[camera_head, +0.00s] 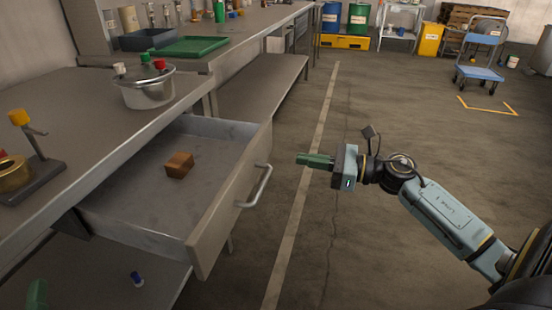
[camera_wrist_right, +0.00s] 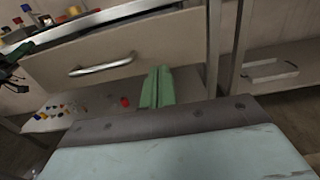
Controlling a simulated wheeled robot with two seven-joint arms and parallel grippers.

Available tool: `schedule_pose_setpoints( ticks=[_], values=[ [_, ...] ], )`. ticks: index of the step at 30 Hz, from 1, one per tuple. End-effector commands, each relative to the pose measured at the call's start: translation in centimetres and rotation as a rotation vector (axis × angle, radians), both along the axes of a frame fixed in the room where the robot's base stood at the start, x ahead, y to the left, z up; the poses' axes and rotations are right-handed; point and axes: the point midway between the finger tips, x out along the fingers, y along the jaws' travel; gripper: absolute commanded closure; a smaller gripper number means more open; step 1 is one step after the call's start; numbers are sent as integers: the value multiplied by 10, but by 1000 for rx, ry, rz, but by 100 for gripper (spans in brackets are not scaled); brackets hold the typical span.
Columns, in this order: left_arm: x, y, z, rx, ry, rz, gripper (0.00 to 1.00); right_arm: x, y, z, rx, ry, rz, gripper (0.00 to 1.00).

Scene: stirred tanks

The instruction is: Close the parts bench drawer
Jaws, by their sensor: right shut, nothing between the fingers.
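The parts bench drawer (camera_head: 232,205) is pulled well out of the bench, with a brown block (camera_head: 179,165) lying inside. Its bar handle (camera_head: 257,187) faces right in the head view; the drawer front (camera_wrist_right: 140,50) and handle (camera_wrist_right: 102,66) also show in the right wrist view. My right gripper (camera_head: 300,159) has its green fingers shut and empty, out in front of the drawer front and apart from the handle. These fingers also show in the right wrist view (camera_wrist_right: 157,87). A green fingertip of my left gripper (camera_head: 37,294) shows at the lower left edge; its jaws are unclear.
A lower shelf (camera_head: 130,290) holds small parts. Open floor lies right of the drawer; a blue cart (camera_head: 480,72) stands far back.

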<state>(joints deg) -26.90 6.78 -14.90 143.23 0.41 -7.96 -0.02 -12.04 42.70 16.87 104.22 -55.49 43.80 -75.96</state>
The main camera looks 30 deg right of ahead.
Motion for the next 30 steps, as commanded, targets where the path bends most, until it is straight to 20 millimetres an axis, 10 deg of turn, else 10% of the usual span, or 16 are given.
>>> schedule_pose_setpoints(
  ticks=[12, 30],
  values=[
    [-15, 0, 29, -77, -246, -8, 57, 52, 44, -1, 2, -1, -1, 100],
    [-17, 1, 32, -86, -275, -7, 57, 59, 50, 0, 2, 2, -3, 100]
  ],
)
